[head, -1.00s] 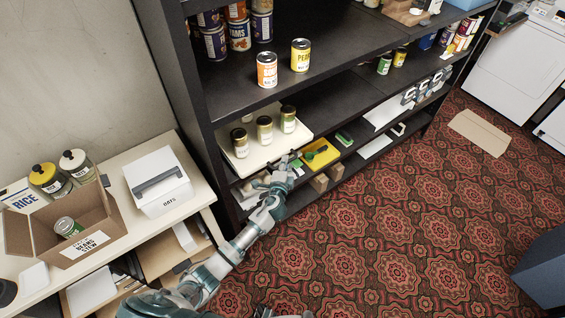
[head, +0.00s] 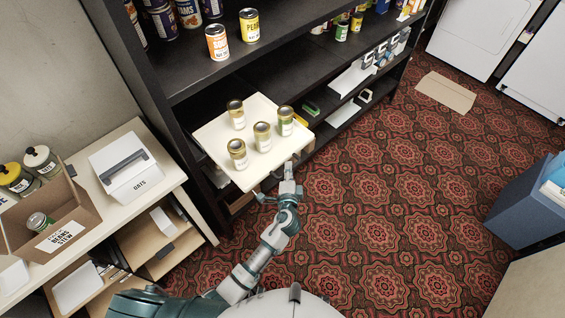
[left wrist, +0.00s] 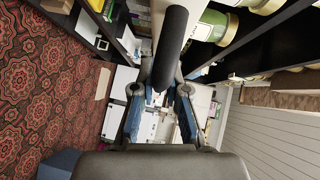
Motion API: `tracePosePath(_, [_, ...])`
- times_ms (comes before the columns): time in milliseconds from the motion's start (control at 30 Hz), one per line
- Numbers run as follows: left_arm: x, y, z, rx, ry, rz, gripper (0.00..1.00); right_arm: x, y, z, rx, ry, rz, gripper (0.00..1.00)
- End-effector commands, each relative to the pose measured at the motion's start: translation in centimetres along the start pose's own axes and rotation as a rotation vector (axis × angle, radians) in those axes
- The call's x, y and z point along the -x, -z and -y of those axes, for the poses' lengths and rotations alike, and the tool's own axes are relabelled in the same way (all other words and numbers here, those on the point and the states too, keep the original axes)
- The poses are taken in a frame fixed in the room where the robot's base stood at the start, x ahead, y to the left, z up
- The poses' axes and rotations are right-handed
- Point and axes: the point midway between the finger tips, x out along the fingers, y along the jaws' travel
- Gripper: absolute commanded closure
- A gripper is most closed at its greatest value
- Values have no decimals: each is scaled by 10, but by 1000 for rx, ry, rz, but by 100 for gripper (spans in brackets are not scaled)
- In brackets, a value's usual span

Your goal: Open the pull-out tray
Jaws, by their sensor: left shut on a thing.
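The white pull-out tray (head: 262,106) extends out of the dark shelf in the head view, with several small jars (head: 262,136) upright on it. My left gripper (head: 286,172) is at the tray's front edge, near its right corner. In the left wrist view a dark bar-like handle (left wrist: 174,35) runs between the fingers of my left gripper (left wrist: 160,92), which is shut on it. The fingers hide part of the handle. The head view does not show the handle clearly. My right gripper is not in view.
The dark shelf unit (head: 200,84) holds cans above the tray. A pale table (head: 150,200) with an oats box (head: 128,170) and an open carton (head: 50,245) stands at left. A blue bin (head: 520,210) stands at right. The patterned carpet (head: 380,210) is clear in front.

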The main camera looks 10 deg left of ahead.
Motion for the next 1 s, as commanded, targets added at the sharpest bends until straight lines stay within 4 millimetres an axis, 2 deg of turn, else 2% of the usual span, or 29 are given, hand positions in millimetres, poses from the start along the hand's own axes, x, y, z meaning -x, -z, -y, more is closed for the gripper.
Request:
tracePosePath(100, [1,0,-6,-2,-10,3,100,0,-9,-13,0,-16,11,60])
tracePosePath(200, [1,-2,-5,1,-9,2,100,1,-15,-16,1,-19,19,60])
tracePosePath(433, [1,-3,-5,1,-10,3,100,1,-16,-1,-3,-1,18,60])
tracePosePath(467, [1,-2,-6,1,-10,3,82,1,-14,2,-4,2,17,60])
tracePosePath(500, [1,-2,-6,0,-10,3,72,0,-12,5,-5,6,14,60])
tracePosePath(567, [2,0,-5,-1,-9,2,61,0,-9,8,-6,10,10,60])
tracePosePath(767, [1,3,-4,-2,-5,-1,61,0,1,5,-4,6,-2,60])
tracePosePath(867, [2,3,-3,-1,-4,-2,61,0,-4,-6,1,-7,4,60])
tracePosePath(1000, [16,4,-3,0,-4,-3,61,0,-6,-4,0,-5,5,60])
